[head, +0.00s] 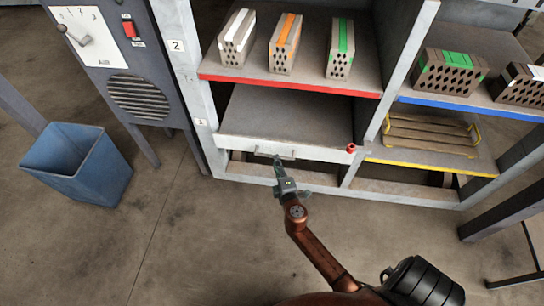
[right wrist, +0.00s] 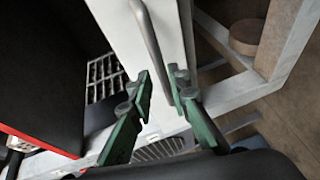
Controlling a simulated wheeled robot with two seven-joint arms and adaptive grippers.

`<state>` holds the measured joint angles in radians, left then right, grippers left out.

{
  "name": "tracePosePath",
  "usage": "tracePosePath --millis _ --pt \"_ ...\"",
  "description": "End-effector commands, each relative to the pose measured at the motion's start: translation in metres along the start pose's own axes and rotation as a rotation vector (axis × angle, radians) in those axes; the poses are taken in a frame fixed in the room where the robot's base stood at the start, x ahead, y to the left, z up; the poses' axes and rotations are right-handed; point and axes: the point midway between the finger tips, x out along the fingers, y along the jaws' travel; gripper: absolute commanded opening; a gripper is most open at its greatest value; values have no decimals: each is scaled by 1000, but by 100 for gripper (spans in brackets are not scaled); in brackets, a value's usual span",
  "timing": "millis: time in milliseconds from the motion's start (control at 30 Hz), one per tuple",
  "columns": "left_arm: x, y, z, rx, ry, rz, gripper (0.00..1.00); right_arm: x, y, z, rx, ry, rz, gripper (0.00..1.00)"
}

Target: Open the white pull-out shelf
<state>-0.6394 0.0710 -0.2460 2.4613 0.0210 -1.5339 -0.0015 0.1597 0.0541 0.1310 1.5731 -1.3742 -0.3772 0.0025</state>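The white pull-out shelf (head: 240,143) sits low in the left bay of the rack, with a white front and a grey top. Its grey bar handle (head: 288,157) is on the front; in the right wrist view the handle (right wrist: 147,32) runs down toward the gap between my fingers. My right gripper (head: 281,172) is just in front of the handle. In the right wrist view my right gripper (right wrist: 160,82) has its green fingers apart, with the handle's end near the fingertips. Whether they touch it is unclear. My left gripper is not in view.
A red knob (head: 351,148) is at the shelf's right end. Several hollow bricks stand on the red-edged shelf (head: 300,84) above and the blue-edged shelf (head: 470,106). A wooden pallet (head: 425,136) lies on the yellow-edged shelf. A blue bin (head: 78,165) stands left. The floor in front is clear.

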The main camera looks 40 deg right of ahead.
Motion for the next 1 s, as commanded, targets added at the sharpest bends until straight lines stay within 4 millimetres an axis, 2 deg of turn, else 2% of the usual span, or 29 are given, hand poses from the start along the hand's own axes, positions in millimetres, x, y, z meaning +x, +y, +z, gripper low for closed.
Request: tracePosePath --millis 100,300,633,867,1000 --pt "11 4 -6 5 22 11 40 20 -2 0 -2 0 -1 17" --pt "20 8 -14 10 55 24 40 39 -2 1 -1 0 -2 17" --pt "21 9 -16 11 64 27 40 42 -2 0 0 0 -3 17" --pt "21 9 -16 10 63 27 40 42 -2 0 0 0 -3 1" --pt "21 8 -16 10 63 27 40 42 -2 0 0 0 -3 0"
